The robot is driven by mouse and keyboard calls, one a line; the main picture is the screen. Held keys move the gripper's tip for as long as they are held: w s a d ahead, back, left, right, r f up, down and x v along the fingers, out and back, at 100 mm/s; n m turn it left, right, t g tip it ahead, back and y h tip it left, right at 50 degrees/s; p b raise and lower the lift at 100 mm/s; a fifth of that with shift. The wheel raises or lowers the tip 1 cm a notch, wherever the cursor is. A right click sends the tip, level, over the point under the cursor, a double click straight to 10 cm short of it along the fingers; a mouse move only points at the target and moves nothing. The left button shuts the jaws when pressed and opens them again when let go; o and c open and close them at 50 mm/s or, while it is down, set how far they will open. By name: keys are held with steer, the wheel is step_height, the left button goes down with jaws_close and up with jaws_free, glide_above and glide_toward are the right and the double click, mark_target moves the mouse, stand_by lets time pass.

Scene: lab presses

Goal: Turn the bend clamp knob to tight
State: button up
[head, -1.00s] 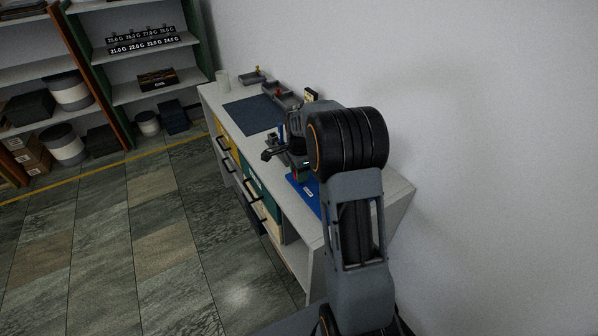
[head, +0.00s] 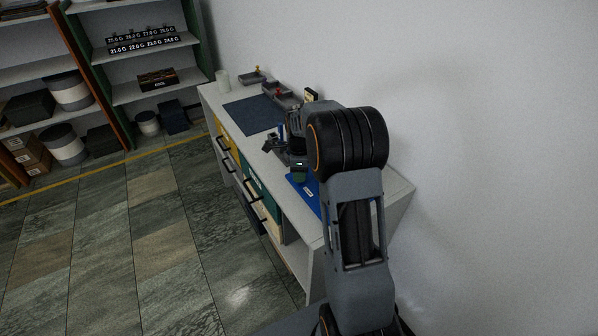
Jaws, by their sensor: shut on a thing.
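My arm rises from the bottom of the head view and bends over the bench. My gripper (head: 270,144) is small and dark at the arm's far end, left of the wrist, over the front part of the bench top. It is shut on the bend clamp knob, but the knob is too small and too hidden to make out. How far the knob is turned cannot be seen. My wrist and elbow cover much of the area around the clamp.
The white bench (head: 398,192) runs along the wall. A blue mat (head: 306,190) lies under my arm, and a dark blue mat (head: 250,114) lies farther back. A white cup (head: 222,80) and grey trays (head: 252,77) stand behind. Shelves (head: 150,45) stand at left. The tiled floor is clear.

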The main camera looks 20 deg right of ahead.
steer(key=o, duration=0.9)
step_height(320, 180, up, 14)
steer(key=shift+f, duration=0.1)
stand_by(0.3)
stand_by(0.4)
